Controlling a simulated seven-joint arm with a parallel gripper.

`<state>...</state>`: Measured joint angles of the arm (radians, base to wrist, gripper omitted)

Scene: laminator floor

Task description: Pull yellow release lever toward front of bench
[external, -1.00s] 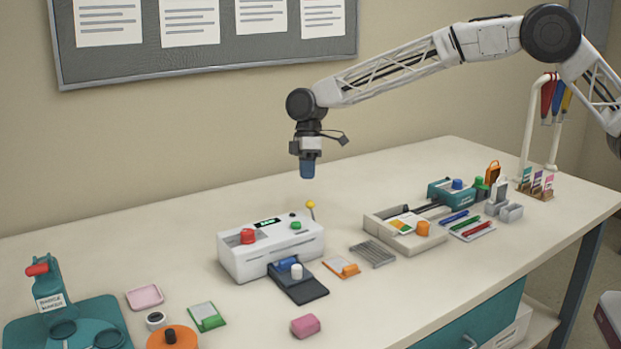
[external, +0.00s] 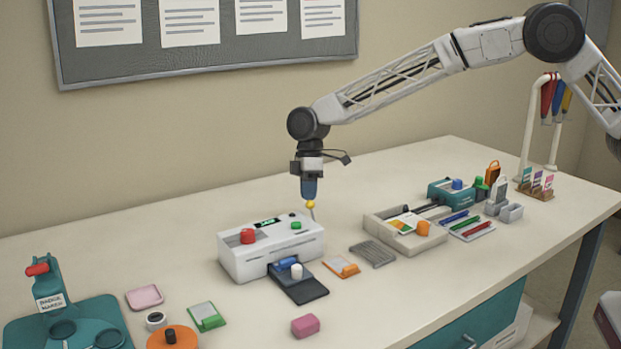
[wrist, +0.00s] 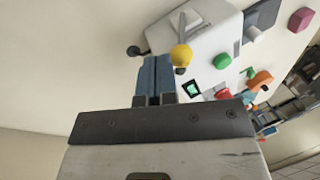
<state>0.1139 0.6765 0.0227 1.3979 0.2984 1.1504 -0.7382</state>
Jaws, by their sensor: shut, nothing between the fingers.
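The yellow release lever (external: 311,206) stands upright at the right rear end of the white laminator (external: 290,257). Its round yellow knob (wrist: 181,55) also shows in the wrist view, just past my fingertips and slightly to the right. My gripper (external: 309,196) points straight down beside the knob, with its blue fingers shut and nothing between them. In the wrist view the fingers (wrist: 155,63) lie side by side. They look very close to the knob; I cannot tell whether they touch it.
The laminator has a red knob (external: 248,236), a green button (external: 296,225) and a dark front tray (external: 298,282). A grey slotted rack (external: 372,253) and an orange-edged card (external: 342,267) lie to its right. A beige organiser tray (external: 402,240) stands further right. The bench behind the laminator is clear.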

